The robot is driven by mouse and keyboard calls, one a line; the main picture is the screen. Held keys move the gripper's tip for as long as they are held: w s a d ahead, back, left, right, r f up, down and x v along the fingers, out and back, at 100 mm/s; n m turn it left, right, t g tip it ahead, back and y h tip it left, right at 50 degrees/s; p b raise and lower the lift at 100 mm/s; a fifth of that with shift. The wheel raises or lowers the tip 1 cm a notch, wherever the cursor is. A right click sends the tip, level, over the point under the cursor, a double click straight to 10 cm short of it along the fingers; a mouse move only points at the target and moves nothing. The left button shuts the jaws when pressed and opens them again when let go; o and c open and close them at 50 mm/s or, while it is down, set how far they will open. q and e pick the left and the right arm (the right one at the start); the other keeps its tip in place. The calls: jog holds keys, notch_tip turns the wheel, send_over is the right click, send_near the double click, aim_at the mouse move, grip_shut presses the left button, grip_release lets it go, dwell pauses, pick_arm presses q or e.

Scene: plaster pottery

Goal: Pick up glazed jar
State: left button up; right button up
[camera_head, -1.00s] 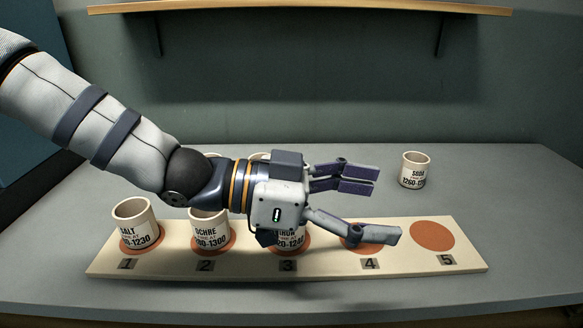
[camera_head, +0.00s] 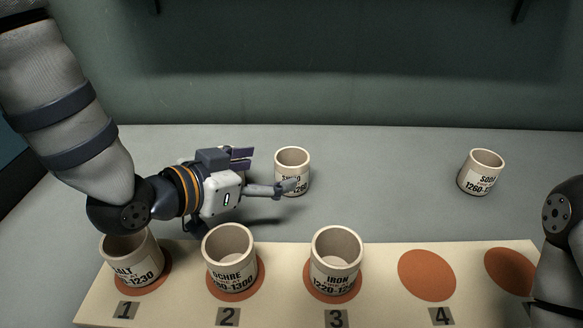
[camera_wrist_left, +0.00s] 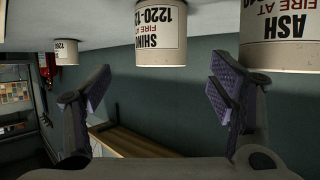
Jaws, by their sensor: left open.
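Several pale jars with printed labels are in view; none shows plainly which is the glazed one. The SHINO jar (camera_head: 292,168) stands upright on the table behind the board, and shows upside down in the left wrist view (camera_wrist_left: 161,35). My left gripper (camera_head: 264,173) is open and empty, left of the SHINO jar; one finger overlaps its front in the head view, and contact cannot be told. The ASH jar (camera_wrist_left: 282,35) is close in the left wrist view and mostly hidden by my gripper in the head view. The SODA jar (camera_head: 481,173) stands at right.
The SALT jar (camera_head: 131,257), OCHRE jar (camera_head: 231,261) and IRON jar (camera_head: 336,262) stand on spots 1, 2 and 3 of the pale board (camera_head: 385,314). Spot 4 (camera_head: 427,275) is empty. The table between the SHINO and SODA jars is clear. My right arm shows at the right edge.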

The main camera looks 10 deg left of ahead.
aim_at(280, 167)
pick_arm(q)
jog(key=b+x, duration=0.1)
jog(key=x, duration=0.6)
jog(key=shift+w+d, duration=0.1)
jog(key=shift+w, duration=0.1)
jog(key=shift+w+d, duration=0.1)
jog(key=shift+w, duration=0.15)
jog(key=c, duration=1.4)
jog(key=shift+o, duration=0.2)
